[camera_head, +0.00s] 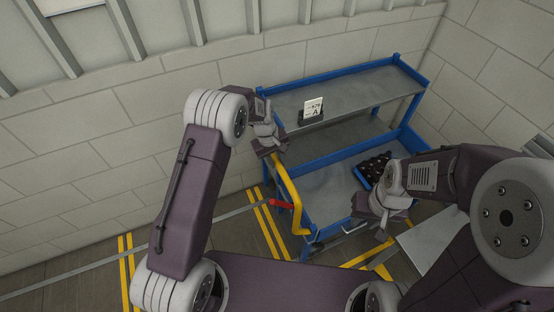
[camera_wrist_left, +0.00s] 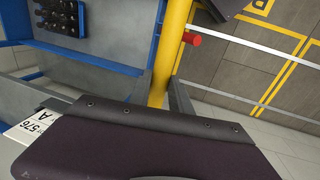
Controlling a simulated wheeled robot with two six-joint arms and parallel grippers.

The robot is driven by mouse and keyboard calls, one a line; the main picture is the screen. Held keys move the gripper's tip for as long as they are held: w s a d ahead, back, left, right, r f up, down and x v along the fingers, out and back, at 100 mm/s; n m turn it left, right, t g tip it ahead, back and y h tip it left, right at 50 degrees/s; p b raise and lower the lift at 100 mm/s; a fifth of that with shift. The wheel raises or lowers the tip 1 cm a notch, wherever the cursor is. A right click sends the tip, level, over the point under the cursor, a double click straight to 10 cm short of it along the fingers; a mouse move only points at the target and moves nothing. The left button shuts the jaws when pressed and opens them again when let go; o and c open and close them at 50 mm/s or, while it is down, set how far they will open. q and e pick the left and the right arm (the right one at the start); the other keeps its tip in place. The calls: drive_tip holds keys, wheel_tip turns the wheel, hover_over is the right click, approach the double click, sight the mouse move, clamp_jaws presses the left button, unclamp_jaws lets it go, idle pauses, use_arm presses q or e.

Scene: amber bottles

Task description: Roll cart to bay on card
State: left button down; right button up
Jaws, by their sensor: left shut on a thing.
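A blue-framed cart (camera_head: 335,155) with grey shelves stands by the block wall. Its yellow handle (camera_head: 292,195) bends down its left end, with a red grip-like piece (camera_head: 281,204) beside it. A white card (camera_head: 313,107) stands in a dark holder on the top shelf, showing an "A" and a small number. My left gripper (camera_head: 273,150) is shut on the handle's upper part. The handle (camera_wrist_left: 170,60) and red piece (camera_wrist_left: 192,38) also show in the left wrist view. My right gripper (camera_head: 378,222) hangs before the cart's lower shelf; its jaw opening is unclear.
A blue tray of dark bottles (camera_head: 374,168) sits on the lower shelf. Yellow floor lines (camera_head: 265,225) run left of the cart and at its front. A partly cut-off yellow floor letter (camera_wrist_left: 260,5) shows in the wrist view. Walls close off the back and right.

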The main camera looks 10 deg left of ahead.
use_arm(q)
drive_tip(key=c, duration=1.2)
unclamp_jaws()
drive_tip(key=shift+r, duration=0.3)
drive_tip(key=r, duration=0.2)
drive_tip(key=a+r+b, duration=0.1)
drive_tip(key=r, duration=0.2)
drive_tip(key=s+r+b, duration=0.1)
drive_tip(key=r, duration=0.2)
drive_tip(key=shift+a+r, duration=0.2)
drive_tip(key=shift+a, duration=0.05)
